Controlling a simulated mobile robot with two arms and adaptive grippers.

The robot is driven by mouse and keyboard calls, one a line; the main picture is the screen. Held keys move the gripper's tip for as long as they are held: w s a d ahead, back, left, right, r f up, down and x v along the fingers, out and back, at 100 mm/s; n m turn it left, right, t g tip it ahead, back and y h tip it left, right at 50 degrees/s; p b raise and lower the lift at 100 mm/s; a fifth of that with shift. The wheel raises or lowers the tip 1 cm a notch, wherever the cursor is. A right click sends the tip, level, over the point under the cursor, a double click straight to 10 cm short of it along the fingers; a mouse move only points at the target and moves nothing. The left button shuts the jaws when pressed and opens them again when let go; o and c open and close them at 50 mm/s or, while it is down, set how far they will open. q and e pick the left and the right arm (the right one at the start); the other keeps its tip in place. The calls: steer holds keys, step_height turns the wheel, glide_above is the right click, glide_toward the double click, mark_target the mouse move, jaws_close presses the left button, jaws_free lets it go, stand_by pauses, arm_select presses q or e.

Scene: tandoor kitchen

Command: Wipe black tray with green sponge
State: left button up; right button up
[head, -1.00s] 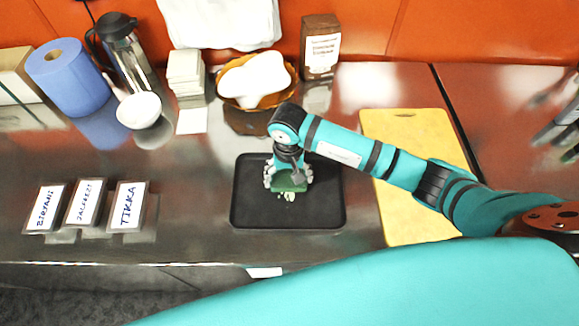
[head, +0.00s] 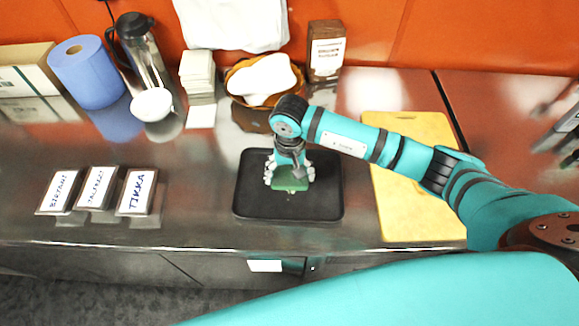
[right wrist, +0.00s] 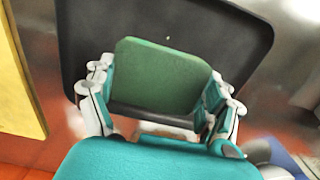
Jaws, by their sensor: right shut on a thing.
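The black tray (head: 258,205) lies flat on the steel counter near its front edge, in the middle of the head view. My right gripper (head: 289,176) points down over the middle of the tray and is shut on the green sponge (head: 291,184). In the right wrist view the green sponge (right wrist: 160,76) sits between the two fingers, with the black tray (right wrist: 215,32) behind it. I cannot tell whether the sponge touches the tray. A small pale speck (right wrist: 168,38) shows on the tray there. My left gripper is not in view.
A yellow cutting board (head: 410,215) lies right of the tray, under my right arm. Label cards (head: 137,192) stand on the left. A blue paper roll (head: 88,75), a white bowl (head: 152,104), a flask (head: 140,45), a brown basket (head: 240,92) and a brown bag (head: 326,50) stand behind.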

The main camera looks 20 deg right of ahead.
steer(key=shift+r, duration=0.95)
steer(key=shift+s+r+p, duration=0.1)
steer(key=shift+r+p, duration=0.3)
steer(key=shift+r, duration=0.1)
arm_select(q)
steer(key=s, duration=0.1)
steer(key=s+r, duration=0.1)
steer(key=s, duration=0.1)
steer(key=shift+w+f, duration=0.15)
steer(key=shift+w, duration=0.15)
